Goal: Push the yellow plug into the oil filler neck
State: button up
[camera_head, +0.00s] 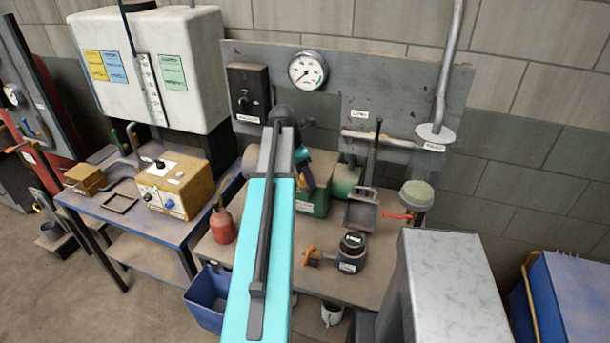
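My turquoise arm reaches up the middle of the view, and its far end hides part of the bench. A green machine (316,190) stands behind, partly hidden by the arm. I cannot make out the oil filler neck for sure.
A grey panel with a gauge (308,70) backs the bench. A grey box (450,285) blocks the front right. A blue bin (207,298) is below.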

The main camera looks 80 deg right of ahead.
jog(key=shift+r, duration=0.2)
jog(key=b+v, duration=0.2)
jog(key=v, duration=0.5)
jog(key=shift+b, duration=0.35)
dwell(0.8)
